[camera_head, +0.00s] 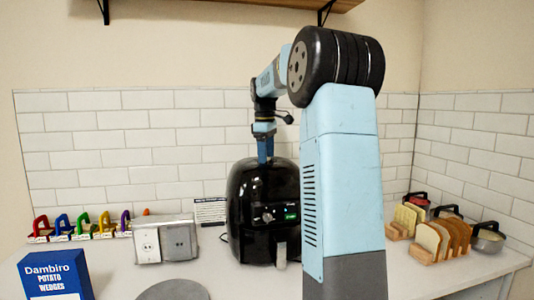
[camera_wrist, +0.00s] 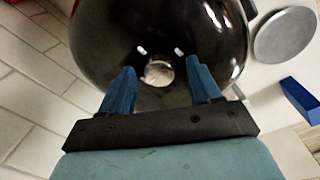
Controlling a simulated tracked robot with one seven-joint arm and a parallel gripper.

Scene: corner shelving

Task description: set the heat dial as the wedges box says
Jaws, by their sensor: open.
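The black air fryer (camera_head: 262,190) stands on the counter and fills much of the wrist view (camera_wrist: 100,40). A small round silver dial (camera_head: 268,216) and a lit green-and-blue panel are on its front. The dial's setting is too small to read. The blue wedges box (camera_head: 55,275) reads "Dambiro POTATO WEDGES"; its lower white label is cut off. My gripper (camera_head: 265,158) points down at the fryer's top. In the wrist view my gripper (camera_wrist: 159,76) is open, with a round pale spot on the fryer between its fingers; I cannot tell whether it is a part or a reflection.
A grey disc (camera_head: 172,291) lies on the counter in front of the fryer. A socket box (camera_head: 165,241) and a small printed card (camera_head: 210,211) stand to the left. Bread racks (camera_head: 440,238) and pots (camera_head: 489,236) stand right. My arm hides some counter.

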